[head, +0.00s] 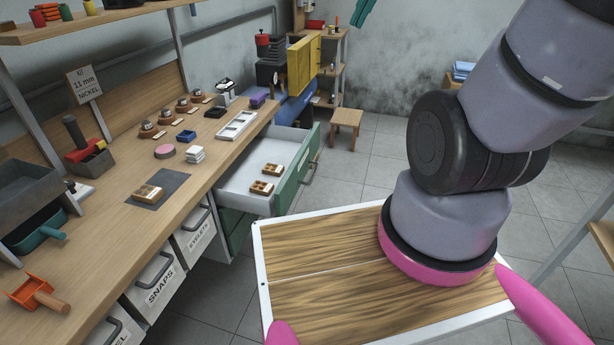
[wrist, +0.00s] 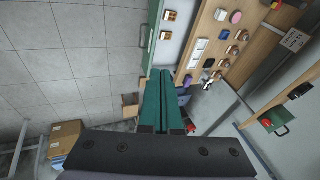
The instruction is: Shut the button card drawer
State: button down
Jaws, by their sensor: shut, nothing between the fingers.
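The button card drawer (head: 238,184) stands pulled out from under the right part of the workbench. It has a green front (head: 298,172) with a dark bar handle (head: 310,172) and a pale inside. Two wooden button cards (head: 262,188) (head: 273,169) lie in it. The wrist view also shows the green front (wrist: 152,30) and the cards (wrist: 168,36). My gripper (wrist: 161,73) has green fingers lying together, shut and empty. Its tips show at the top edge of the head view (head: 362,10), visually apart from the drawer. The exact distance is unclear.
The workbench (head: 110,215) runs along the left, with another card on a grey mat (head: 175,182) and labelled bins (head: 155,283) below. A wooden stool (head: 346,122) and yellow cabinet door (head: 303,66) stand beyond the drawer. Tiled floor (head: 375,165) right of the drawer is clear.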

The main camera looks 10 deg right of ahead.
jog(key=w+d+f+m+g+y, duration=0.35)
jog(key=w+f, duration=0.35)
jog(key=f, duration=0.5)
jog(key=w+d+f+m+g+y, duration=0.2)
jog(key=w+f+m+y, duration=0.15)
jog(key=w+f, duration=0.65)
jog(key=m+t+y, duration=0.6)
jog(key=m+t, duration=0.4)
jog(key=m, duration=0.2)
send_near(300, 176)
jog(key=x, duration=0.6)
jog(key=shift+a+r, duration=0.3)
jog(key=shift+a, duration=0.15)
jog(key=shift+a, duration=0.15)
